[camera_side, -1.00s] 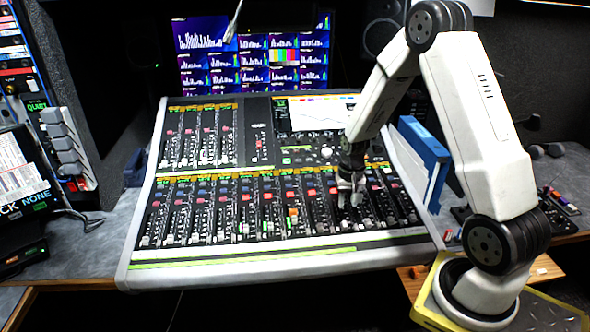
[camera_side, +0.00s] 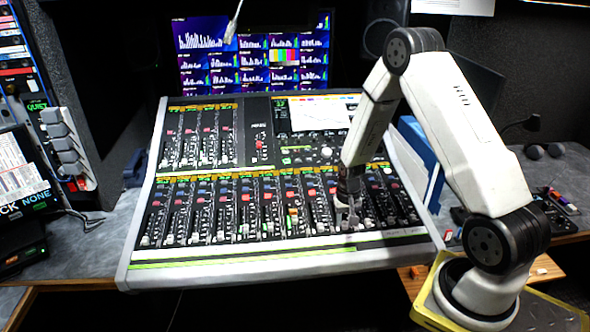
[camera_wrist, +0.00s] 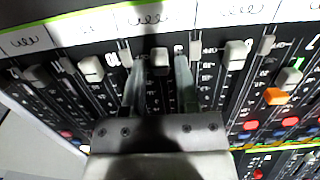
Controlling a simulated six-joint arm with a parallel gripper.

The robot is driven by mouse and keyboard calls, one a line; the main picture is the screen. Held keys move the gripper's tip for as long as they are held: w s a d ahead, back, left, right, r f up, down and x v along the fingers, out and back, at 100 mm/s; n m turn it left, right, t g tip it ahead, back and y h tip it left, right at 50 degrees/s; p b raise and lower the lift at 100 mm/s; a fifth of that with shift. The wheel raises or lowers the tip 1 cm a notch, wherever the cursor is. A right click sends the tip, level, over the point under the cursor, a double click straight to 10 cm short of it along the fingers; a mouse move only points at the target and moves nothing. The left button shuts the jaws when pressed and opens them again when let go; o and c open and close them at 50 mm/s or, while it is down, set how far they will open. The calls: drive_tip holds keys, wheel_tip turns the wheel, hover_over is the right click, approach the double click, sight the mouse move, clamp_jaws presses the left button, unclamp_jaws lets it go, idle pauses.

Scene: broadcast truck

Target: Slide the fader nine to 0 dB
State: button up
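The mixing console (camera_side: 240,262) lies in the middle of the side view, with a long front row of faders. My gripper (camera_side: 346,222) points down at the right half of this row, near the console's front edge. In the wrist view my gripper (camera_wrist: 160,63) has its two fingers apart, one on each side of a grey fader cap (camera_wrist: 160,57). Narrow gaps seem to show between cap and fingers. A mark like a 9 is printed right of this cap and a 10 left of it. The cap sits at the label-strip end of its slot. The dB marks are too small to read.
Neighbouring fader caps stand close on both sides, one at the left (camera_wrist: 91,68) and one at the right (camera_wrist: 236,53). An orange cap (camera_wrist: 276,96) is farther right. A blue binder (camera_side: 425,150) stands beside the console on the right.

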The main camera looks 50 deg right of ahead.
drive_tip(key=shift+f, duration=0.3)
clamp_jaws()
idle(1.4)
